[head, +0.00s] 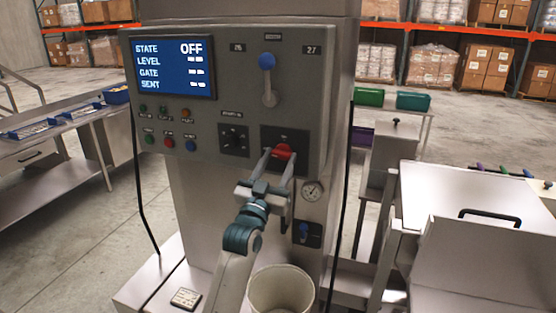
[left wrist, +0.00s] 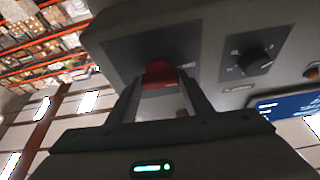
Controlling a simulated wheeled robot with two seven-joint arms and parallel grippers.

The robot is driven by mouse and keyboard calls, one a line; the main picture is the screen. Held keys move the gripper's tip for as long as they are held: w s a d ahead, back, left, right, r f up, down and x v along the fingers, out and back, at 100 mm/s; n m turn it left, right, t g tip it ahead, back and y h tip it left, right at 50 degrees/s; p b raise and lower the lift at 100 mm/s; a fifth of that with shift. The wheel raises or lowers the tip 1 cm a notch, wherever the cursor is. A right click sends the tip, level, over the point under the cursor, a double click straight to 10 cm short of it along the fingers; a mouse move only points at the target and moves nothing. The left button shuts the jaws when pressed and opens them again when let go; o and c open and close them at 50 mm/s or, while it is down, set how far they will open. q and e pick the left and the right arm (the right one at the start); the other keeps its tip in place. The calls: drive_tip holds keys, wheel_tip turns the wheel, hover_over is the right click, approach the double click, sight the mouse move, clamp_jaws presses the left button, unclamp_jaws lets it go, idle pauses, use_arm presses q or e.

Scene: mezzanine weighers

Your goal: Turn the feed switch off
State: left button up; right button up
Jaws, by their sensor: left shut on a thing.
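The feed machine's control panel (head: 225,100) faces me, and its blue screen (head: 175,67) reads STATE OFF. A red rotary switch (head: 283,151) sits on a dark plate at the panel's lower right. My left gripper (head: 280,162) reaches up to it, with one finger on each side, and is shut on the red switch. In the left wrist view the red switch (left wrist: 158,75) shows between the two fingers (left wrist: 160,100). The fingers hide part of the switch, and its label is too small to read. My right gripper is not in view.
A black knob (head: 234,140) and several small buttons sit left of the switch. A blue-topped lever (head: 267,62) is above it, and a gauge (head: 312,191) is below right. A white bucket (head: 281,290) stands below. A steel table (head: 60,140) is at left.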

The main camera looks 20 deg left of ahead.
use_arm(q)
drive_tip(key=shift+n+y, duration=0.4)
drive_tip(key=shift+n, duration=0.4)
drive_tip(key=o, duration=1.1)
drive_tip(key=shift+c, duration=0.2)
drive_tip(key=b+v, duration=0.6)
drive_tip(key=v, duration=1.1)
drive_tip(key=shift+s, duration=0.2)
drive_tip(key=shift+d+f, duration=0.1)
drive_tip(key=shift+f, duration=0.1)
